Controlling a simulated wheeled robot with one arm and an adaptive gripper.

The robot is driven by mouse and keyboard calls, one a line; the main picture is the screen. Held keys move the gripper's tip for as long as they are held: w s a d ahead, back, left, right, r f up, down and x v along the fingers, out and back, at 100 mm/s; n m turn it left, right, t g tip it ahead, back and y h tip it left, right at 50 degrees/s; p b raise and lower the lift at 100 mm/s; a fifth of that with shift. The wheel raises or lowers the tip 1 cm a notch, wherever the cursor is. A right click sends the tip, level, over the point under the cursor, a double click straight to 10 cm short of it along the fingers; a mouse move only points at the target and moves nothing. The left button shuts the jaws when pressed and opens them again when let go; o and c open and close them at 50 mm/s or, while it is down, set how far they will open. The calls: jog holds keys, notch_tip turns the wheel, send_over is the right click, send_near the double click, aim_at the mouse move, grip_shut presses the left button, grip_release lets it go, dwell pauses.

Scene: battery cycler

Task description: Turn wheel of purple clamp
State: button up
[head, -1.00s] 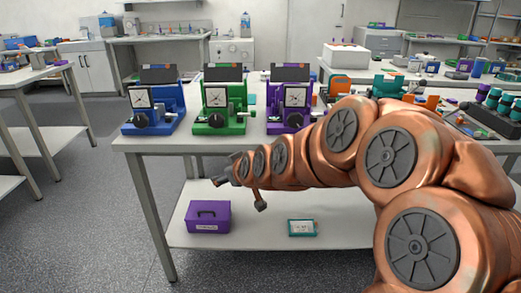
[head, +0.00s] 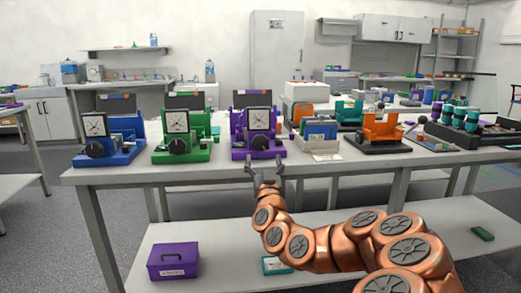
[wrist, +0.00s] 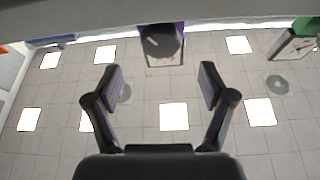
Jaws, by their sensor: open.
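The purple clamp (head: 238,145) stands on the front of the table, with a square dial on top and a dark round wheel (head: 262,142) on its front. In the wrist view the wheel (wrist: 162,42) shows at the top middle, in front of a little purple. My gripper (head: 264,163) is just in front of the table's front edge, below and before the wheel, fingers pointing at the clamp. In the wrist view my gripper (wrist: 160,85) is open and empty, its two fingers wide apart. The wheel lies beyond the fingertips, roughly centred between them, not touched.
A green clamp (head: 160,155) and a blue clamp (head: 85,160) stand left of the purple one. A grey-blue device (head: 318,135) and an orange one (head: 383,130) stand to the right. A purple box (head: 173,262) sits on the lower shelf.

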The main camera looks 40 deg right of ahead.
aim_at(261, 144)
jog(key=p+x, duration=0.2)
jog(key=p, duration=0.4)
jog(key=shift+w+d+r+p, duration=0.1)
jog(key=shift+r+p, duration=0.1)
jog(key=shift+p, duration=0.2)
jog(key=shift+w+p, duration=0.2)
jog(key=shift+p, duration=0.4)
jog(key=shift+w+d, duration=0.15)
jog(key=shift+w, duration=0.1)
jog(key=shift+x, duration=2.3)
